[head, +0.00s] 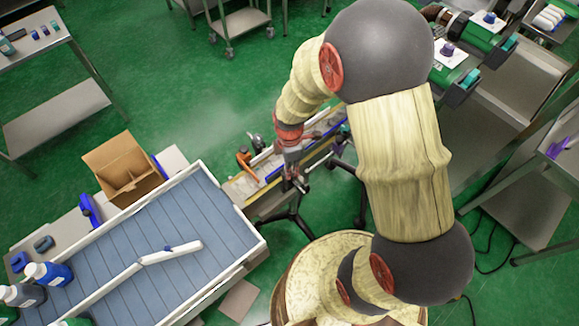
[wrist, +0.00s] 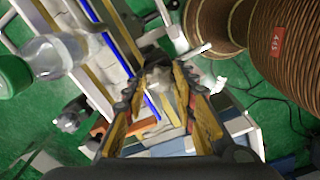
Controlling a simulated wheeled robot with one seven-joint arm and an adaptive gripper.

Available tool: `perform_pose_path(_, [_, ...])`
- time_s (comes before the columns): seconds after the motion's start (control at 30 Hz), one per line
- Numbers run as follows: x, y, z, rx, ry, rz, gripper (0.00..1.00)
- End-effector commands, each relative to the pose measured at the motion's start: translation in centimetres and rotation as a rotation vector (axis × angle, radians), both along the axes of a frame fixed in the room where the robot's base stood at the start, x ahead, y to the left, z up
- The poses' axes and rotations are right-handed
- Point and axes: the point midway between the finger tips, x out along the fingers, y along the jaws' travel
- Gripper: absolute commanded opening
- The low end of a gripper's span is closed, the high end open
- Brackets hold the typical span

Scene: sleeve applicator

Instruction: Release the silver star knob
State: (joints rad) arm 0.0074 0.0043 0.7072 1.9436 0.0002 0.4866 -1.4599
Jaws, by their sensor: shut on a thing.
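My gripper (wrist: 160,88) reaches forward in the wrist view, its two yellow-padded fingers closing in on the silver star knob (wrist: 158,78). The knob shows as a small pale metallic shape between the fingertips, and the fingers hide part of it. In the head view my gripper (head: 292,178) points down at the near side of the narrow applicator rails (head: 268,168). The knob is too small to make out there.
A wide conveyor (head: 150,250) carrying a white jointed bar lies to the left. An open cardboard box (head: 122,168) stands beyond it. An orange clamp-like part (head: 244,158) sits by the rails. A clear bottle (wrist: 58,54) with a green cap is close at left in the wrist view.

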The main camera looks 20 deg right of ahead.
Motion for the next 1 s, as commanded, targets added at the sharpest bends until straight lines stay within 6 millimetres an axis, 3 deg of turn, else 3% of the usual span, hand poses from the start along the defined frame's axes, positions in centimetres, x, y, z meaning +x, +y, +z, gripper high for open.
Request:
perform_pose_path(0.1, [0.1, 0.0, 0.0, 0.000, -0.001, 0.001, 0.02])
perform_pose_path(0.13, [0.1, 0.0, 0.0, 0.000, -0.001, 0.001, 0.28])
perform_pose_path(0.43, [0.0, 0.0, 0.0, 0.000, -0.001, 0.000, 0.45])
perform_pose_path(0.77, [0.0, 0.0, 0.2, 0.000, -0.001, -0.001, 0.46])
perform_pose_path(1.0, [0.2, 0.0, 3.3, -0.001, -0.005, -0.001, 0.46])
